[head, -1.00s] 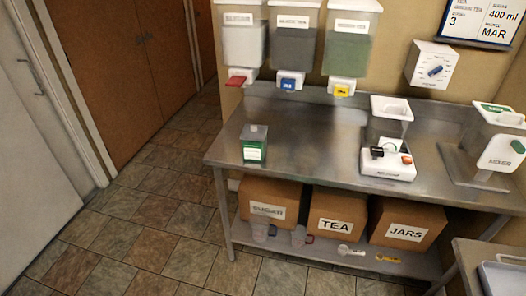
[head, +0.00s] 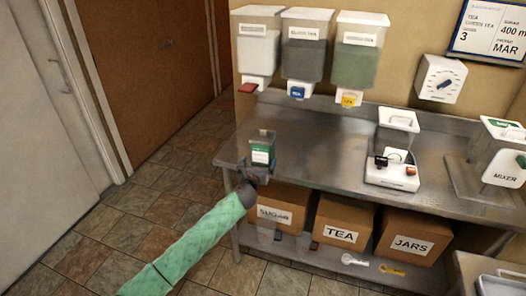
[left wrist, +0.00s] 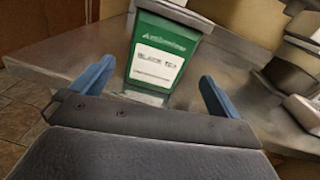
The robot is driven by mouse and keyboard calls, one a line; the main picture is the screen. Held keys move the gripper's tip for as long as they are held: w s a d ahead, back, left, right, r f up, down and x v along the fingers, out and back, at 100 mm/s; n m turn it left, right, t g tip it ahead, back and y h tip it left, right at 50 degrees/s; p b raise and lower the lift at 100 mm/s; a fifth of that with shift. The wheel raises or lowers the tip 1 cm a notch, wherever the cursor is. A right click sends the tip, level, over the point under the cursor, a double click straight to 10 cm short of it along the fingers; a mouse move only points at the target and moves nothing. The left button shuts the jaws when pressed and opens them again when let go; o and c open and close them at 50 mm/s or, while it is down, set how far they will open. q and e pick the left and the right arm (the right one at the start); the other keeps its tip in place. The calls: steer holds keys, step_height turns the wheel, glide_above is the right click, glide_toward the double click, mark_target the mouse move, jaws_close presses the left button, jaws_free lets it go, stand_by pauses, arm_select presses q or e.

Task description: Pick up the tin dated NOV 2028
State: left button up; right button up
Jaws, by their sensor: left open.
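A green tin with a white label and a grey lid (head: 263,145) stands upright near the left end of the steel table. In the left wrist view the tin (left wrist: 160,58) shows a label reading like "BLACK TEA"; I can read no date on it. My left gripper (head: 259,168) is at the table's front edge, just in front of the tin. In the left wrist view its two blue fingers (left wrist: 155,85) are apart, with the tin ahead and roughly between them. No contact with the tin shows. My right gripper is not in view.
Three wall dispensers (head: 303,50) hang above the steel table (head: 325,150). A white scale-like device (head: 392,170) and a mixer (head: 503,165) stand to the right. Boxes marked SUGAR, TEA (head: 342,222) and JARS sit on the lower shelf. The tabletop between tin and device is clear.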

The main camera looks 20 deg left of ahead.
mark_target(261, 152)
arm_select(q)
steer(key=shift+w+a+r+m, duration=0.1)
steer(key=shift+w+r+m, duration=0.6)
steer(key=shift+w+r, duration=0.15)
steer(key=shift+w, duration=0.2)
steer(key=shift+w+p, duration=0.35)
steer(key=shift+w, duration=0.7)
steer(key=shift+w+a+p, duration=0.1)
steer(key=shift+w+p, duration=0.15)
steer(key=shift+p, duration=0.1)
steer(key=w, duration=0.1)
steer(key=w+p, duration=0.1)
steer(key=w, duration=0.1)
steer(key=shift+w+a+p, duration=0.2)
steer(key=shift+w+p, duration=0.05)
steer(key=shift+p, duration=0.05)
steer(key=shift+w+f, duration=0.2)
steer(key=shift+w, duration=0.2)
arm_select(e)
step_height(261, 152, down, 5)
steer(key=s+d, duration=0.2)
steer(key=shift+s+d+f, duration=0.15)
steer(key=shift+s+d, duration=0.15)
arm_select(q)
steer(key=shift+c, duration=0.4)
steer(key=c, duration=1.1)
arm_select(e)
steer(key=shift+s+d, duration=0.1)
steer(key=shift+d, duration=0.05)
